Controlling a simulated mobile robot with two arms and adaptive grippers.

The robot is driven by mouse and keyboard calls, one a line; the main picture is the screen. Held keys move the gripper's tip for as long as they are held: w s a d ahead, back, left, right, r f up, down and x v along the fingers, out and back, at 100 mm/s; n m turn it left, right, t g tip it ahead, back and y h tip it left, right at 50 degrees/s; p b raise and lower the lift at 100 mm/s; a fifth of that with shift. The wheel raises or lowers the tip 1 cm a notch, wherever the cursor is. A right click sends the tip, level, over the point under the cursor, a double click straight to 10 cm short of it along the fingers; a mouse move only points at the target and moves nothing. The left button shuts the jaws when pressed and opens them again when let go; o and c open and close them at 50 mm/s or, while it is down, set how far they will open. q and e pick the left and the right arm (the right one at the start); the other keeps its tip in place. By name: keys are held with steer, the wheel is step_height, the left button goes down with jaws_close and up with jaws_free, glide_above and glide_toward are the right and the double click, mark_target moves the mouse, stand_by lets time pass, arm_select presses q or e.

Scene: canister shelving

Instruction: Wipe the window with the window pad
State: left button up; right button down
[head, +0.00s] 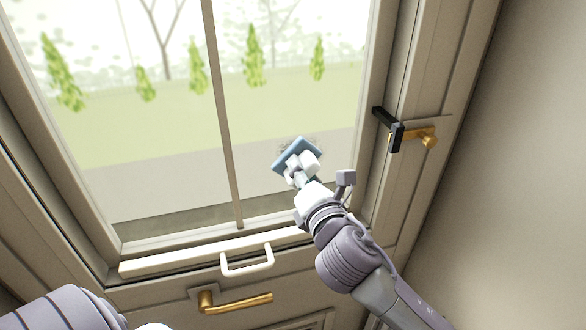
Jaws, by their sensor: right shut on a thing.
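The window (150,130) has two panes split by a thin upright bar, with trees and grass showing beyond the glass. The window pad (284,157) is a flat blue-grey square at the lower part of the right pane. My right gripper (303,167) is shut on the window pad from behind and partly hides it. The pad appears to be at the glass, but I cannot tell if it touches.
A white handle (247,272) sticks out from the window's bottom rail. A gold lever handle (237,301) is below it. A black latch (388,128) and another gold lever (428,138) project from the frame at right. The left pane is unobstructed.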

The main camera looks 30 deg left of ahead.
mark_target(280, 165)
steer(key=shift+w+d+p, duration=0.4)
steer(key=shift+w+d, duration=0.2)
steer(key=shift+w, duration=0.25)
steer(key=shift+w+d+p, duration=0.65)
steer(key=shift+w+d, duration=0.95)
steer(key=shift+w, duration=0.3)
steer(key=shift+r, duration=0.1)
steer(key=c, duration=1.9)
jaws_free()
steer(key=shift+s+a, duration=0.1)
steer(key=shift+s, duration=0.05)
steer(key=shift+s+a+p, duration=0.25)
steer(key=shift+s+a, duration=0.9)
steer(key=shift+s, duration=0.2)
steer(key=shift+s+a+p, duration=0.25)
steer(key=shift+s+a, duration=0.9)
steer(key=shift+s, duration=0.2)
jaws_close()
jaws_free()
steer(key=shift+s+a, duration=1.1)
steer(key=shift+s, duration=0.15)
steer(key=shift+d, duration=0.1)
jaws_close()
